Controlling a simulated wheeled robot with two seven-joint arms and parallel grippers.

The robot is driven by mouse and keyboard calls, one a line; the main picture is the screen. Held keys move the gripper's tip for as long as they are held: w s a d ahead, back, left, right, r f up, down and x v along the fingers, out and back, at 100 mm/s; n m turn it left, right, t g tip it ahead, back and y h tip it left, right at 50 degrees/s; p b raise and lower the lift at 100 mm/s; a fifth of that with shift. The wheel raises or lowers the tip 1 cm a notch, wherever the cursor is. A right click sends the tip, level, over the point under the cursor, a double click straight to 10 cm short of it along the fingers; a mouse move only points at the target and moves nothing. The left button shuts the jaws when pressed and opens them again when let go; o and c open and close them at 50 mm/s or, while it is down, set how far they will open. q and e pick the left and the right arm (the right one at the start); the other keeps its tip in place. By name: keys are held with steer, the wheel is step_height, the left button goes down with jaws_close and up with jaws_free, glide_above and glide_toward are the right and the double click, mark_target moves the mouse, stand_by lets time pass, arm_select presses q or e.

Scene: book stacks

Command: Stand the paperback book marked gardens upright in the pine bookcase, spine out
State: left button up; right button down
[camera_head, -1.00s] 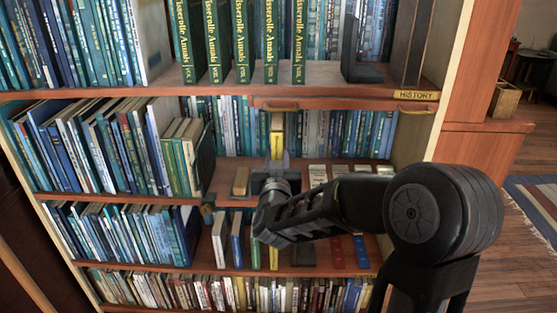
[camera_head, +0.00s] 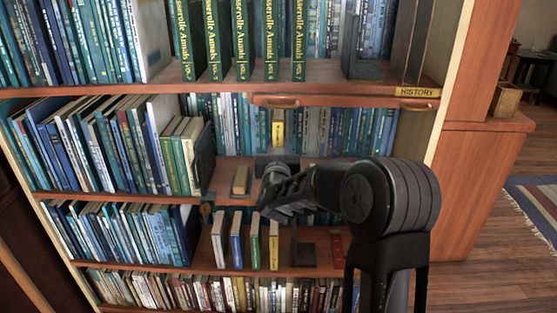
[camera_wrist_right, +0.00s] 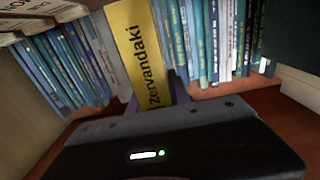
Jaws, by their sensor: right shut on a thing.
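A yellow book (camera_head: 278,130) stands roughly upright in the middle bay of the wooden bookcase (camera_head: 325,72), in front of a row of blue books. In the right wrist view the same yellow book (camera_wrist_right: 143,45) shows the word "zervandaki" along its face; I cannot read "gardens" on it. My right gripper (camera_head: 277,160) is shut on its lower part, with fingers on either side in the wrist view (camera_wrist_right: 155,98). The gripper body hides the book's foot, so I cannot tell whether it touches the shelf. My left gripper is not in view.
A brown block (camera_head: 240,180) lies left of the gripper. Below, several thin books (camera_head: 236,238) stand beside a dark bookend (camera_head: 304,252). Leaning books and a dark bookend (camera_head: 205,155) border the bay on the left.

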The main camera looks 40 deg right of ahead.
step_height(320, 180, down, 4)
steer(key=shift+f+b, duration=0.1)
steer(key=shift+b, duration=0.45)
steer(key=shift+w+d, duration=0.1)
steer(key=shift+w, duration=0.1)
steer(key=shift+f, duration=0.2)
steer(key=c, duration=1.2)
jaws_free()
steer(key=shift+f, duration=0.1)
